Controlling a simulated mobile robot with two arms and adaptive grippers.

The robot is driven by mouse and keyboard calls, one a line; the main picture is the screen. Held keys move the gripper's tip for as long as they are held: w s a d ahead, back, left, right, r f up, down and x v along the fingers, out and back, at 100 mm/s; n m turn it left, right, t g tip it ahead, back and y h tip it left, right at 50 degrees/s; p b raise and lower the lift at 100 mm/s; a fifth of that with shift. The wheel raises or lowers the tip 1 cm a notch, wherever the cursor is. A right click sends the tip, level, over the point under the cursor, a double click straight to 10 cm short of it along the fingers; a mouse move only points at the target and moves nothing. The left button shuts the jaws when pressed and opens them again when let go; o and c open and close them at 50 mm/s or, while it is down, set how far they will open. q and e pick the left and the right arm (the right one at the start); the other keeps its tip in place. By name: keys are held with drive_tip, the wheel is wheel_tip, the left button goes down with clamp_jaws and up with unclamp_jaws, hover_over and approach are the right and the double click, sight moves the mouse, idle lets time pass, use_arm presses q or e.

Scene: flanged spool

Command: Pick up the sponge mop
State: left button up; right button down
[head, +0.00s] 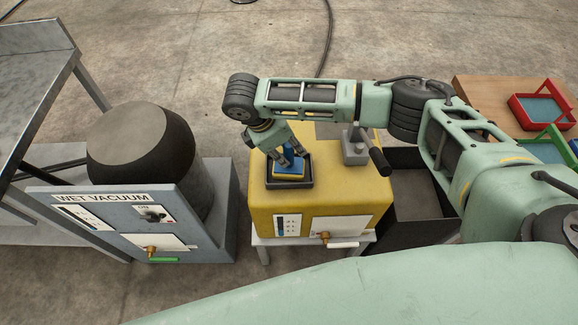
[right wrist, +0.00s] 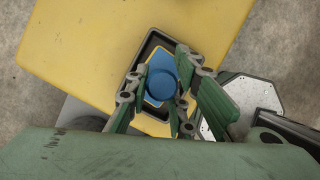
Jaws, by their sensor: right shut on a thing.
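The sponge mop shows as a blue round handle (right wrist: 161,84) on a blue plate with a yellow edge below it; in the head view its blue and yellow body (head: 287,170) sits in a black tray (head: 300,184). The tray is on top of the yellow machine (head: 340,190). My right gripper (head: 292,157) reaches down from above and is shut on the blue handle; in the right wrist view its fingers (right wrist: 160,92) stand on both sides of the handle. The fingers hide part of the mop. My left gripper is not in view.
A grey wet vacuum (head: 190,225) with a dark drum stands left of the yellow machine. A grey block with a black-gripped lever (head: 356,148) is beside the tray. A black bin (head: 405,205) stands right. Red (head: 541,105) and green trays lie on a wooden table.

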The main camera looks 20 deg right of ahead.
drive_tip(key=shift+r, duration=0.1)
drive_tip(key=shift+r, duration=0.5)
drive_tip(key=r, duration=0.1)
drive_tip(key=d+r, duration=0.1)
drive_tip(key=r, duration=0.1)
drive_tip(key=shift+s+d+r, duration=0.1)
drive_tip(key=shift+r, duration=0.2)
drive_tip(key=s+d+r, duration=0.2)
drive_tip(key=d+r, duration=0.4)
drive_tip(key=d, duration=0.4)
drive_tip(key=shift+s+r+b, duration=0.15)
drive_tip(key=shift+s+b, duration=0.15)
drive_tip(key=shift+d, duration=0.1)
